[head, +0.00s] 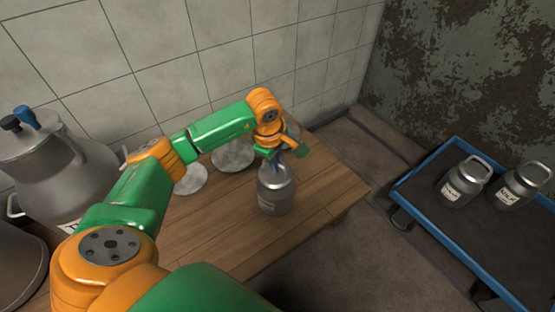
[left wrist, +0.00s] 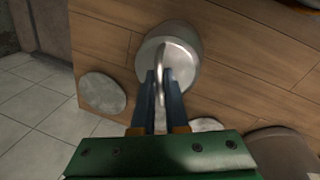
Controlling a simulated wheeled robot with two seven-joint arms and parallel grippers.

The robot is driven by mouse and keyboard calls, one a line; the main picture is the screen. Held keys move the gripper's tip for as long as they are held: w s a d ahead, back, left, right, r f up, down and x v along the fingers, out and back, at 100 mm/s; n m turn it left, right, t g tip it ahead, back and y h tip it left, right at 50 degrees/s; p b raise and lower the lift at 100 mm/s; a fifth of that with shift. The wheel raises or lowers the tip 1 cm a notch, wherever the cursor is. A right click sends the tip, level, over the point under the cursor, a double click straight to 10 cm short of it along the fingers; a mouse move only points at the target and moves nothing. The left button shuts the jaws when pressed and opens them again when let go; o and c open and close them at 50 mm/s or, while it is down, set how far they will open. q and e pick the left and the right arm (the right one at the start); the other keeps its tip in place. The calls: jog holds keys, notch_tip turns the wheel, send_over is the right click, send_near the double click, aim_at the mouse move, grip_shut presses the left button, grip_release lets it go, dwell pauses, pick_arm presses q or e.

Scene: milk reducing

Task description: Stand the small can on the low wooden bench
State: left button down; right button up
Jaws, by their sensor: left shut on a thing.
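The small grey metal can (head: 276,196) has a pale label and a wire handle. It is upright over the wooden bench (head: 325,185), near its front edge. I cannot tell whether its base touches the wood. My left gripper (head: 277,160) is above the can and shut on its handle. In the left wrist view the fingers (left wrist: 160,88) close around the handle, with the can's lid (left wrist: 172,55) beyond them and the wood (left wrist: 105,45) around. My right gripper is not in view.
A large grey churn (head: 60,160) stands at the left. A blue-edged cart (head: 420,180) at the right carries two similar cans (head: 463,183). Bare wood lies right of the held can.

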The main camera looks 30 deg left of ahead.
pick_arm(q)
jog(key=c, duration=0.9)
grip_release()
jog(key=shift+s+r, duration=0.1)
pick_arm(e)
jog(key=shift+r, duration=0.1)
pick_arm(q)
jog(key=r+p, duration=0.1)
jog(key=r, duration=0.3)
jog(key=s+r+p, duration=0.1)
jog(key=r, duration=0.3)
jog(key=s+r+p, duration=0.1)
jog(key=r+p, duration=0.1)
jog(key=r, duration=0.2)
jog(key=shift+s, duration=0.1)
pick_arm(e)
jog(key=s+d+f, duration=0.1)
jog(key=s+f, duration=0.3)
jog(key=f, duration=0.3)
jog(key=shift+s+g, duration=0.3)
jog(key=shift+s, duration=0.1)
pick_arm(q)
jog(key=shift+f, duration=0.1)
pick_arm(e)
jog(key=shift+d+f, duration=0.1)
